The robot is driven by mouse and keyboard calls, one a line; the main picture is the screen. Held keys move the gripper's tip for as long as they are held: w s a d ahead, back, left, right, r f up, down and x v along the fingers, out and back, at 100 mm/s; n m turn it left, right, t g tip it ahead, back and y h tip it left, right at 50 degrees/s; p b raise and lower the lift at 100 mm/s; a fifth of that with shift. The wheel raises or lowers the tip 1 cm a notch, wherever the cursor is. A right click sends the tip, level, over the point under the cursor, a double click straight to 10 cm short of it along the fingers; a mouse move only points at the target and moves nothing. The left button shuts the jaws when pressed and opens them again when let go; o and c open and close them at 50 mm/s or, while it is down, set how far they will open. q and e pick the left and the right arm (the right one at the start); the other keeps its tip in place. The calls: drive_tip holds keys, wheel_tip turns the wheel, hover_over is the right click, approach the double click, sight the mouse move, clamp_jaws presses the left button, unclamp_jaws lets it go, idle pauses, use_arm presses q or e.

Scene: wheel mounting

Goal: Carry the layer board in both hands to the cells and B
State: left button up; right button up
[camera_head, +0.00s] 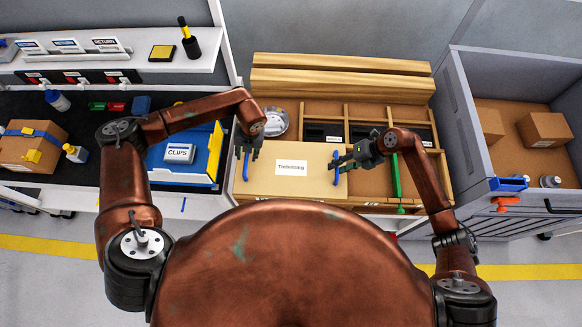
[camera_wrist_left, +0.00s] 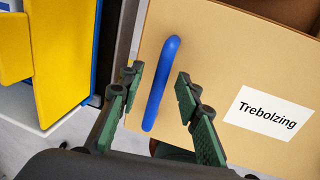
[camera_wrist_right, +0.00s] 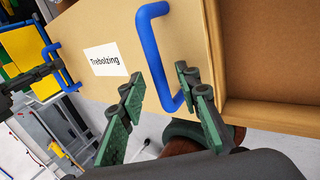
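The layer board (camera_head: 262,182), a tan panel labelled "Trebolzing", lies flat over the left front of a wooden divided crate (camera_head: 436,183). Its left blue handle (camera_wrist_left: 161,82) stands between the spread fingers of my left gripper (camera_wrist_left: 155,100), with gaps visible. Its right blue handle (camera_wrist_right: 150,50) runs between the spread fingers of my right gripper (camera_wrist_right: 165,108). Both grippers are open at the handles. In the head view, my left gripper (camera_head: 247,150) and right gripper (camera_head: 343,162) partly cover the handles. Open cells with black bins (camera_head: 322,132) show behind the board. No letter B is readable.
Wooden beams (camera_head: 340,80) lie behind the crate. A round metal part (camera_head: 275,122) sits at its back left, and a green bar (camera_head: 396,182) at its right. A blue and yellow bin (camera_head: 212,150) labelled CLIPS stands left. A grey cart (camera_head: 470,110) with boxes stands right.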

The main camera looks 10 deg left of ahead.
use_arm(q)
drive_tip(key=shift+f, duration=0.4)
use_arm(e)
drive_tip(key=shift+a+f, duration=0.25)
drive_tip(key=shift+f, duration=0.1)
use_arm(q)
drive_tip(key=shift+w+a+f, duration=0.1)
drive_tip(key=shift+f, duration=0.3)
use_arm(e)
drive_tip(key=shift+w+a+f, duration=0.1)
drive_tip(key=shift+a+f, duration=0.05)
drive_tip(key=shift+f, duration=0.15)
use_arm(q)
drive_tip(key=shift+r, duration=0.1)
drive_tip(key=shift+c, duration=0.3)
use_arm(e)
drive_tip(key=shift+c, duration=0.3)
use_arm(q)
drive_tip(key=c, duration=0.8)
use_arm(e)
clamp_jaws()
use_arm(q)
clamp_jaws()
use_arm(e)
drive_tip(key=shift+r, duration=0.1)
